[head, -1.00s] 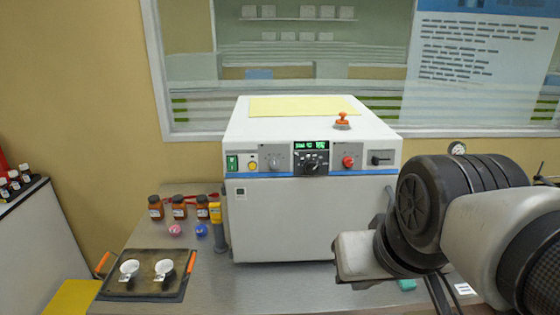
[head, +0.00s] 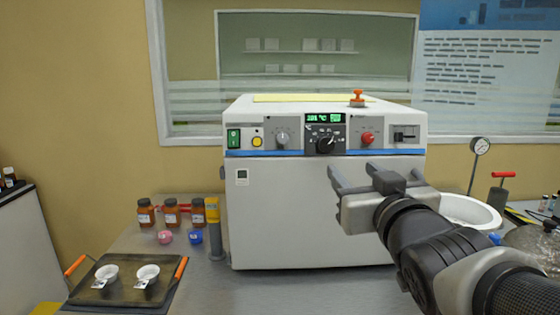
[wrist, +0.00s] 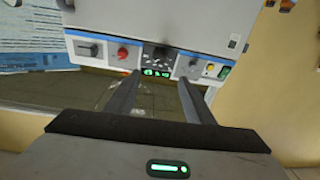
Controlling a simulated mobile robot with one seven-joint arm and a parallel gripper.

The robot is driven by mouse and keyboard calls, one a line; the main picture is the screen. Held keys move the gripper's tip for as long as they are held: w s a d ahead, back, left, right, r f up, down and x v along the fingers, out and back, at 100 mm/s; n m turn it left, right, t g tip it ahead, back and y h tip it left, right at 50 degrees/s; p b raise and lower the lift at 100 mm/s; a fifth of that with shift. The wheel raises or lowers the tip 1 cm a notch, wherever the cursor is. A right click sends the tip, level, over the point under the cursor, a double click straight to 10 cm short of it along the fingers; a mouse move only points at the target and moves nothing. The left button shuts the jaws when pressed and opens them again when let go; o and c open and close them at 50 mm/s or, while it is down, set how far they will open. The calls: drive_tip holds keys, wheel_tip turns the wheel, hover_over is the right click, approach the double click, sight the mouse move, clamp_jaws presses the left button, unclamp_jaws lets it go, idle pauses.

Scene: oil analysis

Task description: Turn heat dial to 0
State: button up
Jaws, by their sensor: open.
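The white oven-like machine (head: 315,215) stands on the bench with a control strip across its upper front. A black dial (head: 325,145) sits under a small green display (head: 325,118) with a °C reading; its exact setting is too small to read. The dial also shows upside down in the wrist view (wrist: 160,52), beyond the fingers. A smaller grey dial (head: 282,138) is to its left and a red knob (head: 367,138) to its right. My gripper (head: 374,172) is open and empty, below and right of the black dial, apart from the panel.
A green switch (head: 233,138) and yellow button (head: 257,141) are at the panel's left, a slider (head: 405,134) at its right. Brown bottles (head: 171,212) and a tray with two white cups (head: 85,298) are left. A white bowl (head: 470,212) and gauge (head: 480,146) are right.

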sight(328, 146)
drive_tip(key=w, duration=1.1)
drive_tip(key=w+a, duration=0.1)
drive_tip(key=w, duration=0.5)
drive_tip(key=c, duration=1)
